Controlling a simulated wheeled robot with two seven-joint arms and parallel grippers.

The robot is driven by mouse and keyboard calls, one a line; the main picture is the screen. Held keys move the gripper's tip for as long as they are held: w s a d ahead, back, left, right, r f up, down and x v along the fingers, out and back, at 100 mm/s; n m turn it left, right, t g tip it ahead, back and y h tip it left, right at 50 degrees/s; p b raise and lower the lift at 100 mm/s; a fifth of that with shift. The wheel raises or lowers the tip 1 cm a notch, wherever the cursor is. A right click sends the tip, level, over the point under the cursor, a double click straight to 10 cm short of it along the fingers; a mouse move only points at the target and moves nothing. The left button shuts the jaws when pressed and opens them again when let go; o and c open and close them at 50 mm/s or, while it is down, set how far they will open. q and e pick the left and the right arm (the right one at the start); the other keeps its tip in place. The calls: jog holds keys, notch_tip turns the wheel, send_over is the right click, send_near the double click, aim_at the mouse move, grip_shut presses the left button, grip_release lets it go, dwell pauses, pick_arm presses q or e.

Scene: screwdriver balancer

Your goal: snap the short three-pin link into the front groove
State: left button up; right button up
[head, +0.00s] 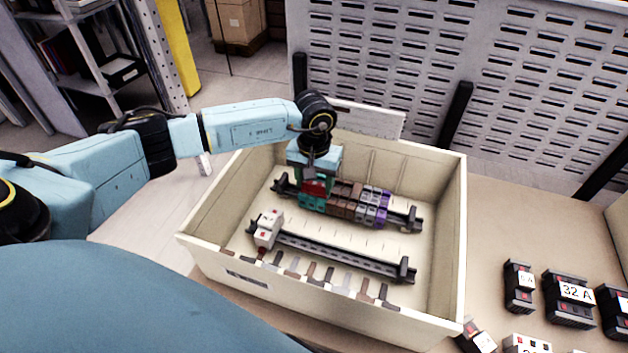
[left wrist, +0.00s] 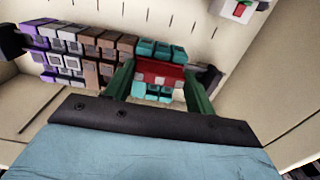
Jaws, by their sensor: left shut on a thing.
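My left gripper (head: 314,180) is inside the crate, over the left end of the back row of terminal blocks. It is shut on a short red link (head: 315,188). In the left wrist view the red link (left wrist: 158,74) lies between the green fingers of my left gripper (left wrist: 158,84), over the teal blocks (left wrist: 160,50). The teal blocks (head: 312,204) sit left of the brown, grey and purple blocks on the back rail (head: 402,219). The groove is hidden under the link; I cannot tell whether the link is seated. My right gripper is out of view.
The crate (head: 452,235) has high walls around the rails. A front rail (head: 335,252) carries a white block (head: 268,228) at its left end. Several small pieces line the front edge. Black modules (head: 570,298) stand on the table at right.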

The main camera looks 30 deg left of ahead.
pick_arm(q)
jog(key=shift+s+f+b, duration=0.15)
jog(key=shift+f+b, duration=0.1)
jog(key=shift+b, duration=0.05)
dwell(0.4)
jog(key=o, duration=1.1)
jog(key=shift+o, duration=0.2)
jog(key=shift+r, duration=0.1)
notch_tip(320, 180, up, 13)
jog(key=shift+r, duration=0.15)
